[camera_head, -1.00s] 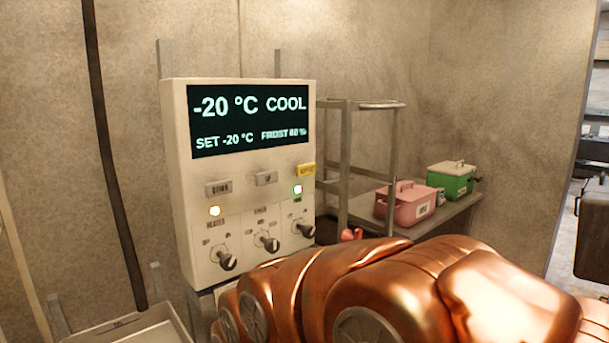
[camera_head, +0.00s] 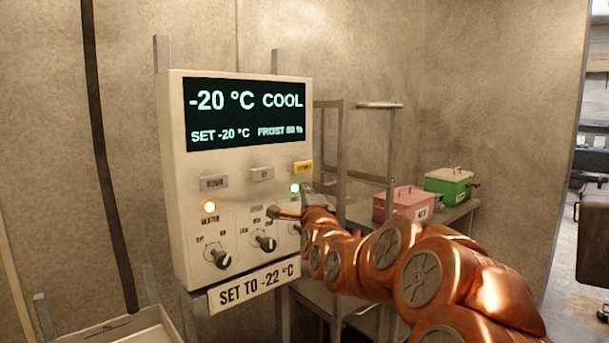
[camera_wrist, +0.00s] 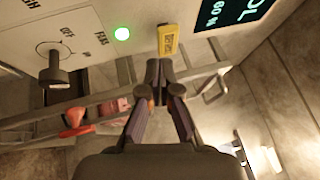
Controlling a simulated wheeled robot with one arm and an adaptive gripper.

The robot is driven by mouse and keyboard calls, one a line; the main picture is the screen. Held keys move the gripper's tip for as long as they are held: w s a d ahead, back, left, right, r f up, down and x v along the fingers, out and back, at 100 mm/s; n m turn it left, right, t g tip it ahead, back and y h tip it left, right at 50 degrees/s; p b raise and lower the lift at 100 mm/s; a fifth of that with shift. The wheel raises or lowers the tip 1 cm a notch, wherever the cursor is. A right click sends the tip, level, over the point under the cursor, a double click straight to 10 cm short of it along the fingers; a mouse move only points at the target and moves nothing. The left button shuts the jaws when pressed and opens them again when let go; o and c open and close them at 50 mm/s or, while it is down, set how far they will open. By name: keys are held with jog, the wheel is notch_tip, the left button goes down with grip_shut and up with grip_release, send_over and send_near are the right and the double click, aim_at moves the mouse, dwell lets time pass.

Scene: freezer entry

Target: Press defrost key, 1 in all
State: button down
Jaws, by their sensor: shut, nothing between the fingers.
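The control panel (camera_head: 240,225) is a pale box on the wall. Its dark display (camera_head: 247,115) reads -20 °C COOL, SET -20 °C and a frost percentage that is hard to read. The yellow key (camera_head: 303,167), with blurred lettering, is at the right of the key row; it also shows in the wrist view (camera_wrist: 168,40). My gripper (camera_head: 307,190) is shut and empty, just below the yellow key in the head view. In the wrist view the closed fingertips (camera_wrist: 160,70) point at the key's lower end; whether they touch it I cannot tell.
Two grey keys (camera_head: 214,183) (camera_head: 262,173) sit left of the yellow one. An orange lamp (camera_head: 209,206) and a green lamp (camera_head: 294,188) are lit. Knobs (camera_head: 221,258) sit below. A sign (camera_head: 255,285) reads SET TO -22 °C. Pink (camera_head: 403,203) and green (camera_head: 448,185) boxes stand right.

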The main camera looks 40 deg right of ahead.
aim_at(300, 167)
jog(key=s+d+r+m+h, duration=0.3)
jog(key=s+d+m+h, duration=0.1)
jog(key=d, duration=0.2)
jog(key=shift+s+d+m, duration=0.2)
jog(key=shift+d+m, duration=0.1)
jog(key=shift+w+r, duration=0.1)
jog(key=shift+r, duration=0.05)
jog(key=w+p, duration=0.4)
jog(key=w, duration=0.4)
jog(key=shift+w+p, duration=0.35)
jog(key=shift+p, duration=0.05)
